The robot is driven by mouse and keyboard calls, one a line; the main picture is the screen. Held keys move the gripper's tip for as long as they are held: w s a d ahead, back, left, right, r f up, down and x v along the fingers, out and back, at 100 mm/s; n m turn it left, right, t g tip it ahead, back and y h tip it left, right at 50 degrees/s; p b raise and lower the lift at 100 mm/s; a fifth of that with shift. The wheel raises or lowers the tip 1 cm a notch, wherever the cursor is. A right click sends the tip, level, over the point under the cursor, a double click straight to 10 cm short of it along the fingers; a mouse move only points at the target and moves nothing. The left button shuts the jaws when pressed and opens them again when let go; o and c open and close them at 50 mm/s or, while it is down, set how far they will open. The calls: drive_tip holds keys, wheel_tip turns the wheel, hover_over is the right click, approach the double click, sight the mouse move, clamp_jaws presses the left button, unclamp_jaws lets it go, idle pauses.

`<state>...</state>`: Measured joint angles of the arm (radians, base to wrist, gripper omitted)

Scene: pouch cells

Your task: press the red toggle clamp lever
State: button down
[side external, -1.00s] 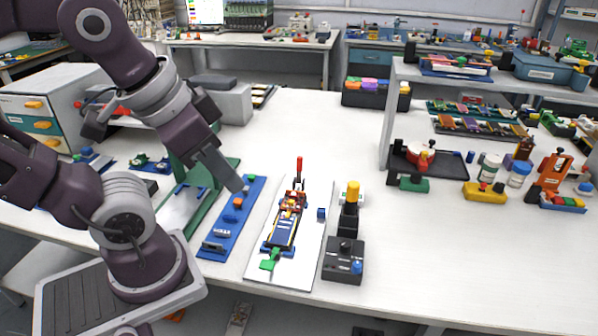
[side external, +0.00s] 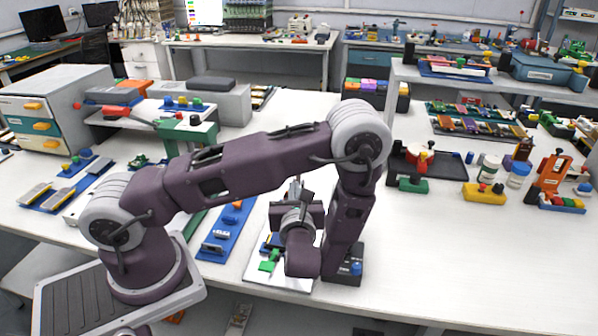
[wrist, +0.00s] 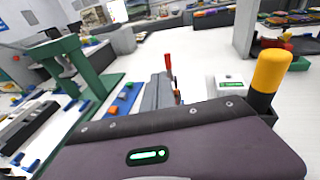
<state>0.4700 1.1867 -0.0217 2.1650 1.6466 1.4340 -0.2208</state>
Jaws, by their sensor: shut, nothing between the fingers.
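The upright red lever (wrist: 168,62) shows in the wrist view just beyond my fingers. My gripper (wrist: 161,78) is shut and empty, pointing toward that lever; any contact cannot be told. In the side view my gripper (side external: 297,187) is over the white fixture plate (side external: 283,288), partly behind my own arm. The lever and most of the fixture are hidden there by my arm. A green piece (side external: 268,263) shows at the plate's near end.
A black post with a yellow top (wrist: 268,75) stands close on the right. The blue strip (side external: 214,243) lies left of the plate. A green stand with a red handle (side external: 186,131) is further left. The table right of my arm (side external: 420,260) is clear.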

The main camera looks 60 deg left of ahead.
drive_tip(key=shift+w+d+f+m+t+h, duration=0.15)
drive_tip(key=shift+w+f+m+t, duration=0.1)
drive_tip(key=shift+f+m, duration=0.15)
drive_tip(key=shift+w+d+f+m+t+h, duration=0.15)
drive_tip(key=shift+f+m+t, duration=0.15)
drive_tip(key=shift+f, duration=0.2)
drive_tip(key=x, duration=1.4)
drive_tip(key=shift+s+a, duration=0.1)
drive_tip(key=shift+s, duration=0.05)
drive_tip(key=shift+r+g, duration=0.1)
drive_tip(key=shift+g, duration=0.15)
